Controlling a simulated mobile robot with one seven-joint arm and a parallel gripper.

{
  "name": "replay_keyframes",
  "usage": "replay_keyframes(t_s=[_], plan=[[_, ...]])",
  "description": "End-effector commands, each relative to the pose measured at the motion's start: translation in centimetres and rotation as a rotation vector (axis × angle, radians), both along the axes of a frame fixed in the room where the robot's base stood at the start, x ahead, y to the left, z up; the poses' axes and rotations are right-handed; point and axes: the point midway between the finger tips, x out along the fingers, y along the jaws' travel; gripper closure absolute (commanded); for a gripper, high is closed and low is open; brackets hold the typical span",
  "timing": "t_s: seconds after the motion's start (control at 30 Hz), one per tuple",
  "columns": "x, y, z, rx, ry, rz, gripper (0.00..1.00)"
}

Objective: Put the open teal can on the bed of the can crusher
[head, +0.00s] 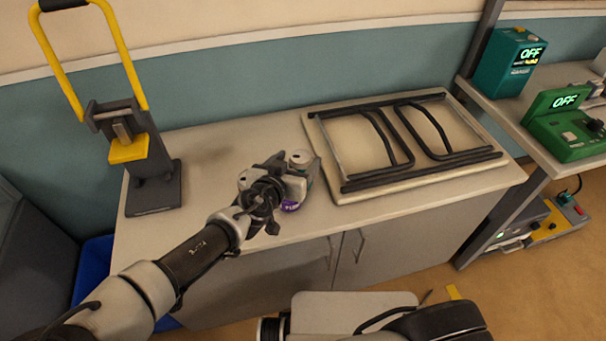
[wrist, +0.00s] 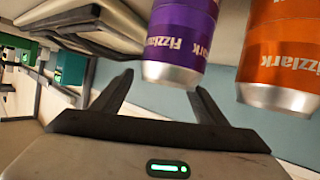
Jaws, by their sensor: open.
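The can crusher (head: 152,185) stands at the left end of the counter, with a dark base, a yellow block and a tall yellow handle that is raised. My gripper (head: 283,178) is over the counter middle, among cans. In the wrist view my gripper (wrist: 163,84) is open, with nothing between its fingertips. A purple can (wrist: 180,45) shows close by, just beyond the fingers; it also shows low beside the gripper in the head view (head: 291,206). A can with a silver top (head: 300,157) is partly hidden behind the gripper. I cannot make out a teal can for certain.
An orange can (wrist: 283,50) is beside the purple one in the wrist view. A folded table (head: 330,184) with black legs lies on the counter's right. Counter (head: 215,150) between crusher and cans is clear. A shelf at right holds teal (head: 508,68) and green (head: 560,130) devices.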

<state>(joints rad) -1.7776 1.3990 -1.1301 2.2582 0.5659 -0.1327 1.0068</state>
Motion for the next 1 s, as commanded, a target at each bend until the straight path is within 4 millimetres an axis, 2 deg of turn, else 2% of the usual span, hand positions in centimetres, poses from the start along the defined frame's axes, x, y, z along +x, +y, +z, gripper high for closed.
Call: replay_keyframes(t_s=[0.1, 0.4, 0.47, 0.5, 0.77, 0.87, 1.0], plan=[[0.0, 0.0, 0.0, 0.0, 0.0, 0.0, 0.35], [0.0, 0.0, 0.0, 0.0, 0.0, 0.0, 0.86], [0.0, 0.0, 0.0, 0.0, 0.0, 0.0, 0.88], [0.0, 0.0, 0.0, 0.0, 0.0, 0.0, 0.92], [0.0, 0.0, 0.4, 0.0, 0.0, 0.0, 0.93], [0.0, 0.0, 1.3, 0.0, 0.0, 0.0, 0.93], [0.0, 0.0, 3.4, 0.002, -0.001, -0.001, 0.93]])
